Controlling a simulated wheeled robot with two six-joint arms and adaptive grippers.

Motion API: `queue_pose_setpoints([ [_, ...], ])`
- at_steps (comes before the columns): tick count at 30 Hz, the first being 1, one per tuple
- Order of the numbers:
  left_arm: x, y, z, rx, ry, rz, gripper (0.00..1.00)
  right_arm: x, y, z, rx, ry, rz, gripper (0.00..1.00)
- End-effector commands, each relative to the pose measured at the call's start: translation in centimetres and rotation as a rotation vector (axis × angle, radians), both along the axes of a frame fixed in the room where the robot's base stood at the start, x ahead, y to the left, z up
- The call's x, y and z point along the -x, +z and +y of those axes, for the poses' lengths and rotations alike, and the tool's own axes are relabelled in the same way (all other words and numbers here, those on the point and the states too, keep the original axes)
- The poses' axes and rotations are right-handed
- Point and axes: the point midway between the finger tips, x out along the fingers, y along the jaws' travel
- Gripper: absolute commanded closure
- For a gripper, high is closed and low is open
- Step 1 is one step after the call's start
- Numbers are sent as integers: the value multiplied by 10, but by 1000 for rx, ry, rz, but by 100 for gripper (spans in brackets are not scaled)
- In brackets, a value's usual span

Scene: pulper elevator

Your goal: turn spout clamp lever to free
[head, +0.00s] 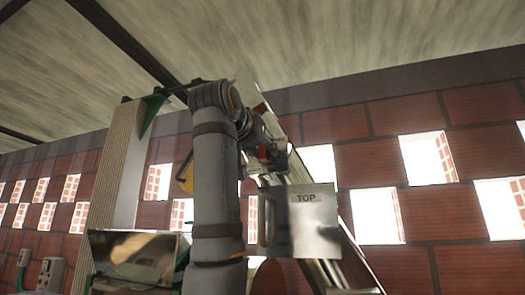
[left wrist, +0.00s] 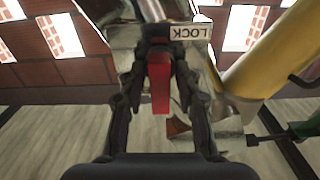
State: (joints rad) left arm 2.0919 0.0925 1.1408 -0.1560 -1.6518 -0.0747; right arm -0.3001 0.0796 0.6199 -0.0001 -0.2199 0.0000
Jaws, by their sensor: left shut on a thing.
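The red spout clamp lever (left wrist: 159,88) sits between the two dark fingers of my left gripper (left wrist: 160,60) in the left wrist view. The gripper is shut on it. A white LOCK label (left wrist: 189,32) appears upside down just above and right of the fingertips. In the head view my left gripper (head: 272,158) is high up beside the sloping metal chute, with a bit of the red lever (head: 263,153) showing. My grey arm hides part of the chute behind it. My right gripper is not in view.
A metal plate marked TOP (head: 314,222) stands just below and right of my gripper. A ribbed pale column (head: 112,160) stands left of my arm. A yellow cylinder (left wrist: 268,55) is close on the right in the left wrist view. Brick wall (head: 400,125) with bright openings lies behind.

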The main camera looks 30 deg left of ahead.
Motion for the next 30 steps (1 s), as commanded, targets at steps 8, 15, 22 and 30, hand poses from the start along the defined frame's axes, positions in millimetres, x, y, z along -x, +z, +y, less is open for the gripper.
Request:
queue_pose_setpoints([
  [8, 0, 0, 0, -1, 0, -1, 99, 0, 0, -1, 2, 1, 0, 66],
  [15, 0, 0, 0, 0, 0, -1, 58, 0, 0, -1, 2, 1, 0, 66],
  [22, 7, 1, -2, 0, 0, -2, 58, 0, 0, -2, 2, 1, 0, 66],
  [30, 66, 1, -16, -1, 0, -6, 58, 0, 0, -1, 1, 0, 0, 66],
])
